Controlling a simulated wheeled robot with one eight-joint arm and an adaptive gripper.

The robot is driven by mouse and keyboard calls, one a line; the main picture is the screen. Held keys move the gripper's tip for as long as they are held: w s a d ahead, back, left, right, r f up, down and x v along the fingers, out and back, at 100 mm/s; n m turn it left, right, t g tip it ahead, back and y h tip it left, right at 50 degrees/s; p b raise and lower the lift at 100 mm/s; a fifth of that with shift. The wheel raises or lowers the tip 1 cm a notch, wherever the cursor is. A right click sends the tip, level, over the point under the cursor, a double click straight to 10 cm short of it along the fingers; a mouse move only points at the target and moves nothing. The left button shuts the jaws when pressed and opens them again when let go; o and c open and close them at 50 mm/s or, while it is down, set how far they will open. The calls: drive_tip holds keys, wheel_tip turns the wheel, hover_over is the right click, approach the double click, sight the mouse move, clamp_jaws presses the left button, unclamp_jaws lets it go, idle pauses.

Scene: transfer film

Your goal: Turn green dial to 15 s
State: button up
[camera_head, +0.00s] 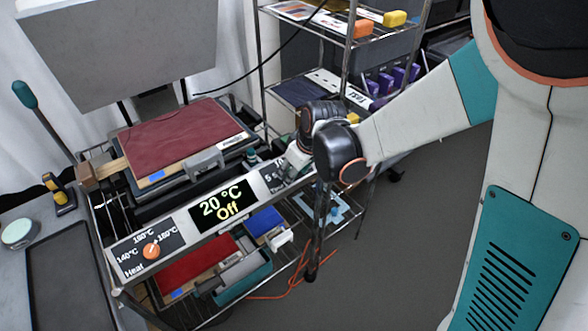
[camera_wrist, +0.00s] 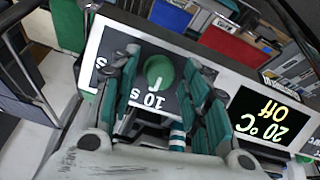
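The green dial (camera_wrist: 159,73) is a round knob on a dark plate at one end of the machine's front panel (camera_head: 168,232). In the wrist view its white mark points at the "10 s" label, which appears upside down. Another label ending in "s" is partly hidden by the left finger. My gripper (camera_wrist: 160,66) is open, with one finger on each side of the dial and visible space between fingers and knob. In the head view my gripper (camera_head: 297,160) is over the panel's right end and hides the dial.
The display (camera_head: 222,201) reads 20 °C and Off. An orange heat dial (camera_head: 152,251) is at the panel's left end. A dark red pad (camera_head: 178,139) lies above the panel. Below are a red piece (camera_head: 195,268) and a blue piece (camera_head: 264,221). A wire shelf rack (camera_head: 352,48) stands behind my arm.

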drive_tip(key=c, duration=0.7)
drive_tip(key=shift+m, duration=0.3)
drive_tip(key=m+y, duration=0.1)
drive_tip(key=m, duration=0.3)
drive_tip(key=shift+d+b, duration=0.1)
drive_tip(key=shift+b, duration=0.2)
drive_tip(key=shift+m+y+b, duration=0.3)
drive_tip(key=shift+m+y, duration=0.3)
drive_tip(key=shift+m, duration=1.7)
drive_tip(key=o, duration=1)
drive_tip(key=shift+o, duration=0.2)
